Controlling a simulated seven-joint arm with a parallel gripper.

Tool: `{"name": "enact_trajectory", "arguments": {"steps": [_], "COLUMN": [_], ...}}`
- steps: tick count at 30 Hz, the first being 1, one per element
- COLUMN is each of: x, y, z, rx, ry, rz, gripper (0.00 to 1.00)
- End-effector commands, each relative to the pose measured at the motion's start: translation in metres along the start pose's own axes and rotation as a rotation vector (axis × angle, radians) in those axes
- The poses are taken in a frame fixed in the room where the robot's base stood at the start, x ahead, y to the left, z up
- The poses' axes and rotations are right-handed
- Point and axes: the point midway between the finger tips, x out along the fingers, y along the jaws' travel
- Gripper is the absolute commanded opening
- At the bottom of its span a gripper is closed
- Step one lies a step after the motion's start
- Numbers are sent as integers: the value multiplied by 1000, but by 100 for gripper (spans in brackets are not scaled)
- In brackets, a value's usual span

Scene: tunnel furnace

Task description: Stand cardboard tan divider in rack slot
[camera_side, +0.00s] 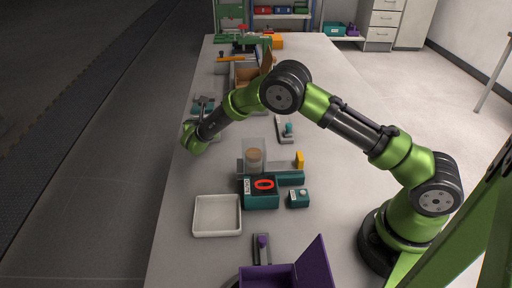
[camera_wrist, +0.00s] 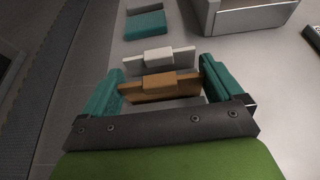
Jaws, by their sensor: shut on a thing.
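The tan cardboard divider (camera_wrist: 160,93), a flat panel with a raised tab, spans the space between the two teal fingers of my gripper (camera_wrist: 162,88) in the wrist view. My gripper is shut on it at its two ends. A pale grey divider (camera_wrist: 158,64) of similar shape stands just beyond it, roughly parallel. The slots below the tan panel are hidden, so I cannot tell whether it is seated. In the side view my gripper (camera_side: 190,143) is low at the table's left edge, and its fingers and the divider are mostly hidden there.
A teal block (camera_wrist: 146,25) lies beyond the dividers, with a grey open box (camera_wrist: 255,15) to its right. In the side view a white tray (camera_side: 217,232), a teal box with a red ring (camera_side: 262,200) and a purple open box (camera_side: 290,275) stand nearer the camera.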

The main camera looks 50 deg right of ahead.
Motion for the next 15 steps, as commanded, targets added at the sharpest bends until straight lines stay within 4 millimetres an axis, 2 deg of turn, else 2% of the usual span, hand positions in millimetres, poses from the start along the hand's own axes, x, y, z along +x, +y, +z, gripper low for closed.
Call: {"name": "enact_trajectory", "arguments": {"steps": [10, 11, 12, 15], "x": [3, 3, 3, 4], "y": [0, 0, 0, -1], "z": [-9, -10, -10, -12], "rx": [2, 2, 2, 2], "ry": [4, 5, 6, 9], "rz": [0, 0, 0, -2], "gripper": [61, 97, 100, 100]}}
